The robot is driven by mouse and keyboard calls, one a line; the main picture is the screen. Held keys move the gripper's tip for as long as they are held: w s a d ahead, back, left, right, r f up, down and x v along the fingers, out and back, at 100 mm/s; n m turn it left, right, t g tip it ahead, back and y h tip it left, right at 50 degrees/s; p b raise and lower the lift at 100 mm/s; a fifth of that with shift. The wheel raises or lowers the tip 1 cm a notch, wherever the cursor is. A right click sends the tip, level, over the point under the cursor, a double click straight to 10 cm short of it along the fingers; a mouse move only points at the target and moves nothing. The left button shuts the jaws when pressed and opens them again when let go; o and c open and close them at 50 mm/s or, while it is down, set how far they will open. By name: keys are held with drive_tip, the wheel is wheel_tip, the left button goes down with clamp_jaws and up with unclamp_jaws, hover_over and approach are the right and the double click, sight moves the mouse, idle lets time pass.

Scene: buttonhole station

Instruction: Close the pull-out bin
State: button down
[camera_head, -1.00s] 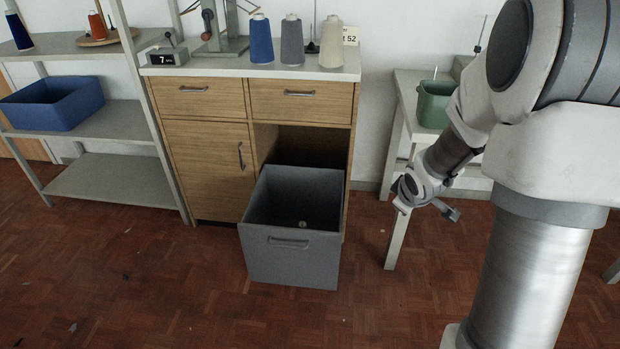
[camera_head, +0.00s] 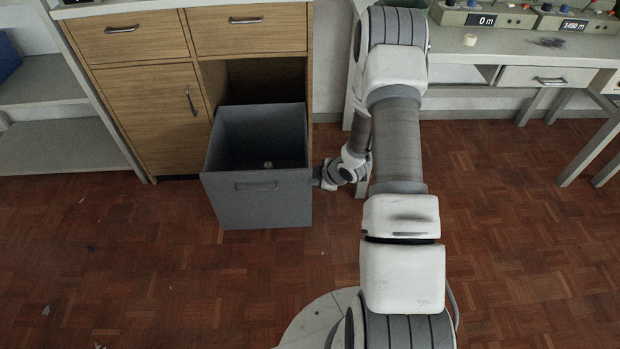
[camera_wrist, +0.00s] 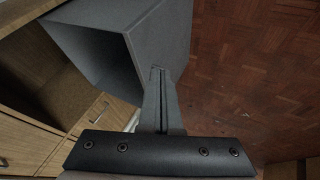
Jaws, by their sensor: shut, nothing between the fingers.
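The grey pull-out bin (camera_head: 258,203) stands out from the open bay of the wooden cabinet (camera_head: 153,110), its front well forward of the cabinet face. It is open on top, with a small object (camera_head: 267,163) at its bottom. My gripper (camera_head: 318,178) is at the bin's right side, low beside the front part of that wall. In the wrist view my shut, empty fingers (camera_wrist: 158,80) point at the bin's grey wall (camera_wrist: 165,40); I cannot tell whether they touch it.
Two closed drawers, the right one (camera_head: 250,35) above the bay, and a closed cabinet door (camera_head: 165,120) are beside the bin. A grey shelf (camera_head: 60,150) stands at left and a work table (camera_head: 470,45) at right.

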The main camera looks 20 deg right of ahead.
sight(298, 176)
drive_tip(key=shift+w+a+f+b, duration=0.1)
drive_tip(key=shift+w+f+b, duration=0.5)
drive_tip(key=shift+w+f, duration=0.6)
drive_tip(key=shift+w+a+f+b, duration=0.1)
drive_tip(key=shift+w+f+b, duration=0.65)
drive_tip(key=shift+w, duration=0.8)
drive_tip(key=shift+w+f+b, duration=0.45)
drive_tip(key=shift+w+f, duration=0.7)
drive_tip(key=shift+w, duration=0.2)
drive_tip(key=shift+w, duration=0.1)
